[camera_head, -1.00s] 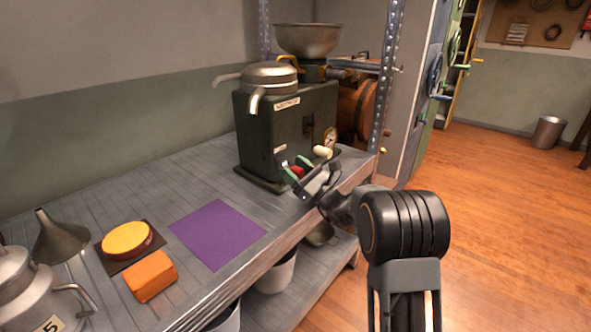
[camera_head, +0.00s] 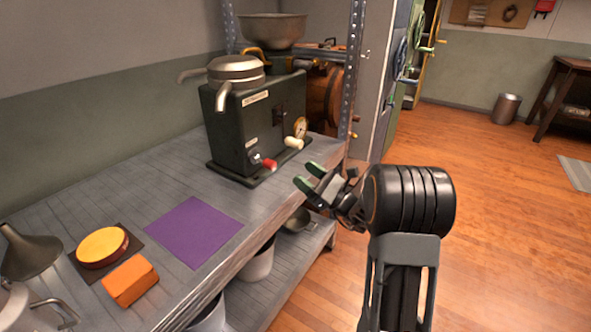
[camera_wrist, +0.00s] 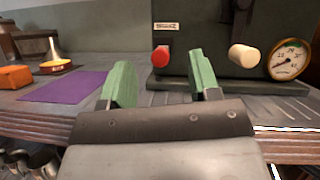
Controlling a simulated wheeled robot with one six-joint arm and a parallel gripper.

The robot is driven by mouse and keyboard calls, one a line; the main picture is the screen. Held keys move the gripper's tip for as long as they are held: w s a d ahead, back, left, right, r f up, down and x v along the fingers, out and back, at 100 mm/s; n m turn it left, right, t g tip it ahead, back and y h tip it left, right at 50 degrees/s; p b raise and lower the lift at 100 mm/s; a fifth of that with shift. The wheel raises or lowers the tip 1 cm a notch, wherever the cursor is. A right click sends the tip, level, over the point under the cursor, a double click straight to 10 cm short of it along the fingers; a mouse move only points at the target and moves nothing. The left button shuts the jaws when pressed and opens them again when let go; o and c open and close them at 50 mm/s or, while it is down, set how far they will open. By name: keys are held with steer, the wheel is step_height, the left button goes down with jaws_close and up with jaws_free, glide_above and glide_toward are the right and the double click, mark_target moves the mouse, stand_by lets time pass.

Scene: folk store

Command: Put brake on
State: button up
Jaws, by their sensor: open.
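A dark green machine (camera_head: 232,125) stands on the grey shelf, with a metal bowl and spouts on top. A red knob (camera_head: 270,164) sticks out low on its front; in the wrist view the red knob (camera_wrist: 161,56) is ahead, between the fingertips and slightly left. A cream knob (camera_head: 293,143) sits to its right; it also shows in the wrist view (camera_wrist: 242,55). No label tells which knob is the brake. My gripper (camera_head: 308,177) is open and empty, in front of the machine, apart from both knobs. Its green fingers show in the wrist view (camera_wrist: 162,80).
A dial gauge (camera_head: 299,127) sits beside the cream knob. A purple mat (camera_head: 190,232), an orange block (camera_head: 130,280), a yellow round (camera_head: 103,246) and a funnel (camera_head: 30,255) are on the shelf at left. Wooden floor (camera_head: 470,200) is open at right.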

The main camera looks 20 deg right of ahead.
steer(key=shift+s+d, duration=0.2)
steer(key=shift+c, duration=0.3)
